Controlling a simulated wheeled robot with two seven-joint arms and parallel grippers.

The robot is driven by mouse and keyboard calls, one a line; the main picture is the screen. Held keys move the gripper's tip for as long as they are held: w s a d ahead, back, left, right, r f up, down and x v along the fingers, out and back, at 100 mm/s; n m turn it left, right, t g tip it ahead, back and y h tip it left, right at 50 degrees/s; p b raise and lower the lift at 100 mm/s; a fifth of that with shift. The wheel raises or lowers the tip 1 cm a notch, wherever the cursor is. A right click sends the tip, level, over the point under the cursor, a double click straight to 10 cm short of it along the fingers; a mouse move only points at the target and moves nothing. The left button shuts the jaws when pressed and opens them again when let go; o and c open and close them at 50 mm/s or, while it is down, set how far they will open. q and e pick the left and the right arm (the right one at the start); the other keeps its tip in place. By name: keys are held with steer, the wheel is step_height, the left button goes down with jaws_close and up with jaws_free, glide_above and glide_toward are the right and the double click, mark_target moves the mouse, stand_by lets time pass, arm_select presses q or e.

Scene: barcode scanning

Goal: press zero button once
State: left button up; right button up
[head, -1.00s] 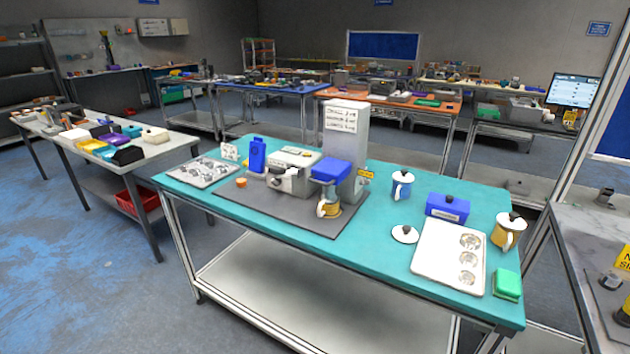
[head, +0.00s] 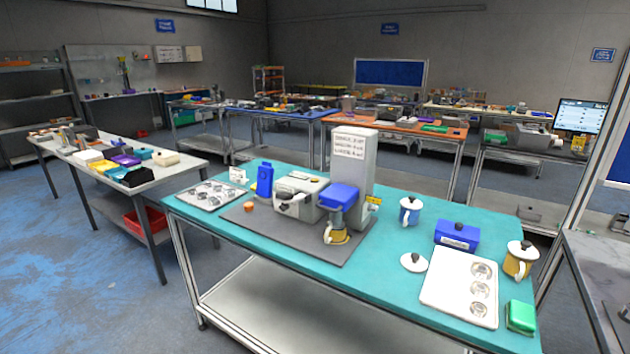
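I cannot make out a zero button in the head view. A teal-topped table (head: 385,270) stands in front of me. On its dark mat (head: 262,228) are a grey machine (head: 298,195) with a dark handle and a tall grey-white unit (head: 352,165) with printed text on its upper face. A blue-topped part (head: 338,197) sits at the front of the tall unit, with a yellow cup (head: 338,236) under it. A lit monitor (head: 580,117) stands at the back right; its screen details are too small to read. Neither of my grippers is in view.
On the table's right are a white tray (head: 447,290), blue box (head: 457,236), white-and-blue mug (head: 410,211), yellow mug (head: 519,262) and green sponge (head: 520,316). A side table (head: 190,170) with coloured bins stands left. Open blue-grey floor (head: 70,270) lies at front left.

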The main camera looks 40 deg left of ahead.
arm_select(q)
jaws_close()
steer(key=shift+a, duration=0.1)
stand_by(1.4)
